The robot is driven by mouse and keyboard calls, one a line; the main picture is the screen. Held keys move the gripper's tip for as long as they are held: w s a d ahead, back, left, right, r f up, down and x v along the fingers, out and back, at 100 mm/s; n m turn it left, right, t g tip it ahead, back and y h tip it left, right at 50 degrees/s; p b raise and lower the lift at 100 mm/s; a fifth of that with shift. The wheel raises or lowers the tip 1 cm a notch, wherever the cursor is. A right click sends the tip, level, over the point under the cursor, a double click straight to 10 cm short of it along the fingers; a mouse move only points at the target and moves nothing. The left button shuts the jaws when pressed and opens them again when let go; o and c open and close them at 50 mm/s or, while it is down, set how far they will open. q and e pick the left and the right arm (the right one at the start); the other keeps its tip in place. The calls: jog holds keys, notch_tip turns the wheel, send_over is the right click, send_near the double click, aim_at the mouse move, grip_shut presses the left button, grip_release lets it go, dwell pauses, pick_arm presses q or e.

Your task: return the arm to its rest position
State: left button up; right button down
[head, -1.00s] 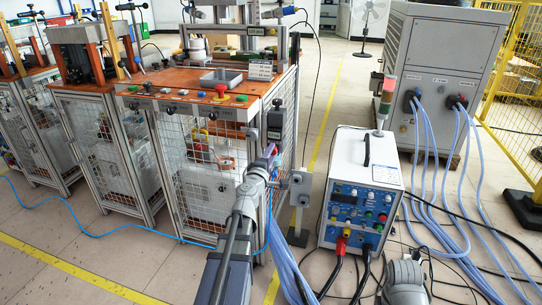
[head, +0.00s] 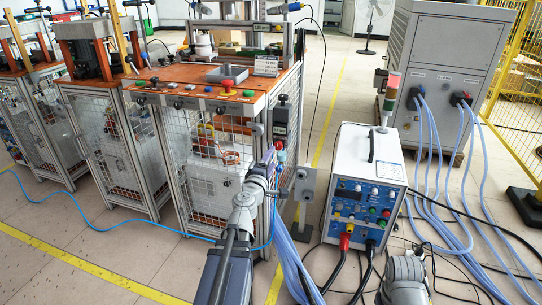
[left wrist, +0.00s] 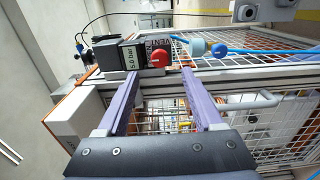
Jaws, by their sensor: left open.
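My left gripper (head: 272,154) is at the front right corner of the orange-topped bench, beside a dark pressure unit (head: 283,122) on the corner post. In the left wrist view the two purple fingers of my left gripper (left wrist: 160,73) are apart with nothing between them. Beyond their tips is the pressure unit (left wrist: 116,62), which reads 5.0 bar, with a red VENT button (left wrist: 160,57). A gap seems to lie between the tips and the unit. My right gripper is not in view; a grey joint at the lower right of the head view looks like part of my right arm.
The bench (head: 180,75) has a mesh-sided frame. A white power box (head: 365,180) stands to its right, with a large grey cabinet (head: 445,75) behind. Pale blue hoses (head: 292,260) and black cables lie on the floor around the power box. Bare floor (head: 110,250) is at the lower left.

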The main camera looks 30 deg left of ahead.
pick_arm(q)
jog(key=shift+s+d, duration=0.1)
jog(key=shift+s, duration=0.45)
jog(key=s+d+f+m+g+h, duration=0.1)
jog(key=d+f+m+g+h, duration=0.3)
jog(key=d, duration=0.6)
jog(key=d+f+m+g+h, duration=0.1)
jog(key=d+f+m+h, duration=0.2)
jog(key=d+m, duration=0.5)
jog(key=s+d+f+m+g+h, duration=0.1)
jog(key=d+f+m+g+h, duration=0.25)
jog(key=d, duration=0.85)
jog(key=s+d+f+m+g+y+p, duration=0.1)
jog(key=s+d+f+m+g, duration=0.2)
jog(key=s+f, duration=0.15)
jog(key=s+d+f+m+g+y, duration=0.1)
jog(key=s+d+f+m+g, duration=0.25)
jog(key=s, duration=0.25)
jog(key=s+a+f+m+g+y, duration=0.25)
jog(key=s+y, duration=0.35)
jog(key=s, duration=0.3)
notch_tip(320, 180, up, 38)
jog(key=p, duration=3.8)
jog(key=shift+w+r, duration=0.15)
jog(key=shift+w, duration=0.1)
